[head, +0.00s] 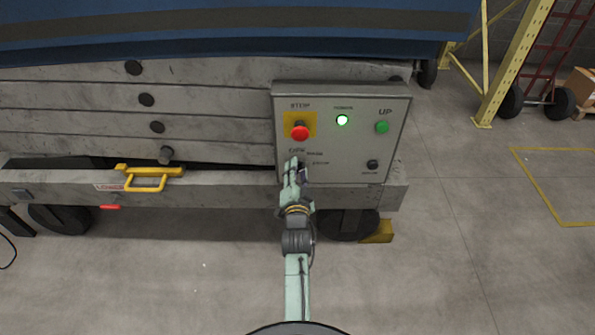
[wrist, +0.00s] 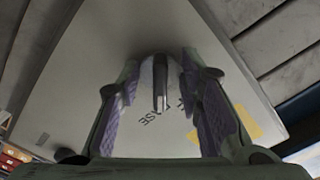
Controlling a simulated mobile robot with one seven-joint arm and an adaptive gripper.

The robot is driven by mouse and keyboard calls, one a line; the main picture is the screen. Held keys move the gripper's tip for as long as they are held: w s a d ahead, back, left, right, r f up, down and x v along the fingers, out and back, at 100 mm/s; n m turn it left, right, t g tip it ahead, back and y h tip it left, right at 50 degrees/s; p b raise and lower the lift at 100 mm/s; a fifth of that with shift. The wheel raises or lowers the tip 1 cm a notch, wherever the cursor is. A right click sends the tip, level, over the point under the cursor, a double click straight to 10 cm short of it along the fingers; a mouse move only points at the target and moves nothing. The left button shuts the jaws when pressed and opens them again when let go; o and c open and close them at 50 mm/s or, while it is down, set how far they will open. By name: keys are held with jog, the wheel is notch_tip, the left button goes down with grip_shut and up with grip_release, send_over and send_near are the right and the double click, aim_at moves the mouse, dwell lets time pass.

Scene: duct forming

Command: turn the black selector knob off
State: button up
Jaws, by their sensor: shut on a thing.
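The black selector knob (wrist: 160,92) shows in the wrist view as a dark, narrow grip standing out from the grey panel, between my two fingers. My gripper (wrist: 162,72) is shut on it, one purple-padded finger on each side. In the head view my gripper (head: 294,164) reaches the lower left of the control panel (head: 345,95), below the red stop button, and hides most of the knob. Lettering beside the knob is partly covered, so I cannot tell which mark it points at.
The panel carries a red stop button (head: 299,133) on a yellow plate, a lit green lamp (head: 342,120), a green button (head: 382,127) and a small black control (head: 372,165). A yellow handle (head: 147,182) stands out at left.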

jog(key=n, duration=0.4)
jog(key=shift+r, duration=0.1)
jog(key=n+p, duration=0.1)
jog(key=n, duration=0.3)
jog(key=shift+n, duration=0.4)
dwell(0.5)
jog(key=o, duration=1.1)
jog(key=shift+o, duration=0.3)
jog(key=s, duration=0.7)
jog(key=shift+s, duration=0.2)
